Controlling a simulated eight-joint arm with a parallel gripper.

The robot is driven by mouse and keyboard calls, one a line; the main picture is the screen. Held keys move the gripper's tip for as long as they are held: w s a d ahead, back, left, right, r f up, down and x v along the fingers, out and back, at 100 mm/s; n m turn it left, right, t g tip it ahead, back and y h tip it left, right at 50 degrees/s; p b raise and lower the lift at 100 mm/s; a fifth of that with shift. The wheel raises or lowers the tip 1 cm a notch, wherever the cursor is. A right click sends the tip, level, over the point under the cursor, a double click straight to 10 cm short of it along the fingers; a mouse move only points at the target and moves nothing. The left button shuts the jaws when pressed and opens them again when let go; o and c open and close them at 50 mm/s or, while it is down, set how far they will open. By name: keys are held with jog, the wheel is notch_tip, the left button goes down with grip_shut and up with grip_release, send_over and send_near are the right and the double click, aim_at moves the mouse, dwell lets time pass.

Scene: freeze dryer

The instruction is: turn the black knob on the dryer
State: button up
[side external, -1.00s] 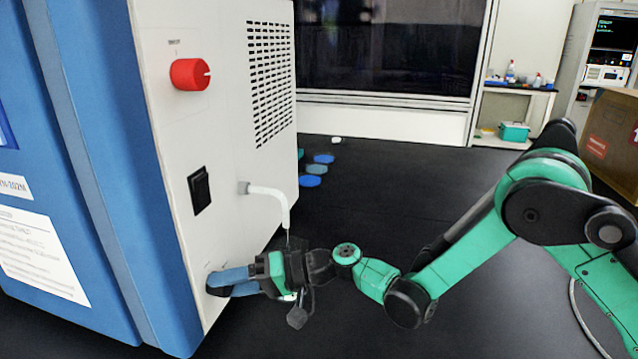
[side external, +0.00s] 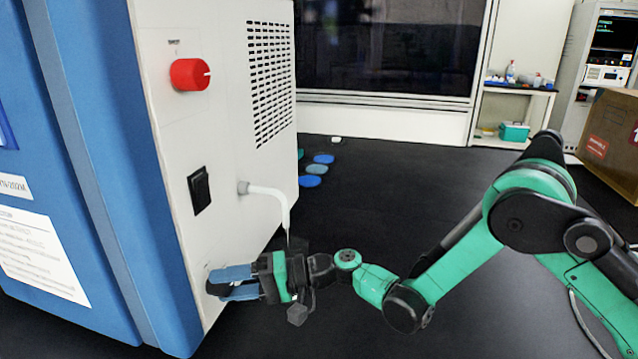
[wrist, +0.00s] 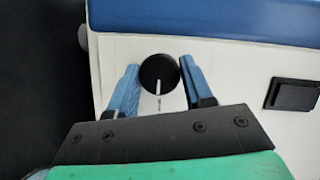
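The black knob (wrist: 157,71) is round, with a white pointer line that points down in the wrist view. It sits on the dryer's white panel, low down; in the side view my fingers mostly cover it. My gripper (wrist: 159,66) has one blue finger on each side of the knob in the wrist view. The fingers are apart, with narrow gaps to the knob; contact is not clear. In the side view my gripper (side external: 213,283) is level at the panel's lower part, one finger above the other.
The dryer's white panel (side external: 180,135) also carries a red knob (side external: 190,74) above and a black switch (side external: 199,189), which also shows in the wrist view (wrist: 292,94). A white bent pipe (side external: 272,193) sticks out just above my gripper.

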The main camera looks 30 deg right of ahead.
aim_at(231, 284)
jog(key=o, duration=0.4)
jog(key=shift+c, duration=0.2)
jog(key=shift+d, duration=0.1)
jog(key=v, duration=0.5)
jog(key=shift+s+d, duration=0.15)
jog(key=s+d+r+n+h, duration=0.1)
jog(key=s+d+r+h, duration=0.1)
jog(key=s+d+h, duration=0.4)
jog(key=s+d+r+n+h, duration=0.1)
jog(key=s+d+r+h, duration=0.2)
jog(key=s+d+h, duration=0.4)
jog(key=d+h, duration=0.2)
jog(key=d, duration=0.4)
jog(key=shift+d+r+t+h, duration=0.15)
jog(key=shift+t+h, duration=0.15)
